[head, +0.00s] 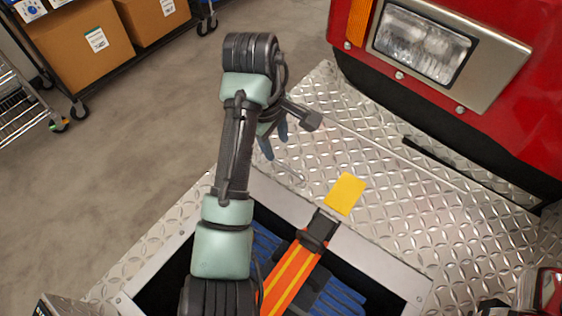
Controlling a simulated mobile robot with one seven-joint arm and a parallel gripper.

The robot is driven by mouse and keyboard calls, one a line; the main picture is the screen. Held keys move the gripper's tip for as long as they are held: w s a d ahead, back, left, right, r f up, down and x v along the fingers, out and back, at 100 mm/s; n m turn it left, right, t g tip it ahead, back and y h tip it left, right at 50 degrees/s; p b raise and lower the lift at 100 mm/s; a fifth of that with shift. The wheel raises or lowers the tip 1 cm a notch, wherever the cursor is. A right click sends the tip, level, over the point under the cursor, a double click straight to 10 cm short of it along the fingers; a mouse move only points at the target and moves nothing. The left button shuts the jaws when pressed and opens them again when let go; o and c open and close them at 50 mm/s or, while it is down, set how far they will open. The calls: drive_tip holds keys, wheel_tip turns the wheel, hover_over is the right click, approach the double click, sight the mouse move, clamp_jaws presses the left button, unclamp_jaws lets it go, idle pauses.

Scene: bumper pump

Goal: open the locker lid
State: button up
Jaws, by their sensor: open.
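A silver diamond-plate panel (395,200), which looks like the locker lid, lies flat beyond a framed opening; I cannot tell its exact edges. An orange strap (288,281) with yellow stripes runs up from the opening to a dark buckle (319,228). A yellow tab (345,193) lies past the buckle. My arm hides part of the opening.
The framed opening (385,270) holds blue ribbed material (340,298). A red vehicle front with a headlight (424,45) rises at the upper right. A red and grey object (545,290) is at the lower right. Cardboard boxes (75,45) and clear floor (120,170) are at left.

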sight(282, 164)
drive_tip(key=f, duration=0.3)
drive_tip(key=w+f, duration=0.1)
drive_tip(key=f, duration=0.2)
drive_tip(key=d+f+b, duration=0.1)
drive_tip(key=f, duration=0.1)
drive_tip(key=shift+w+f, duration=0.3)
drive_tip(key=shift+f, duration=0.1)
clamp_jaws()
idle(0.9)
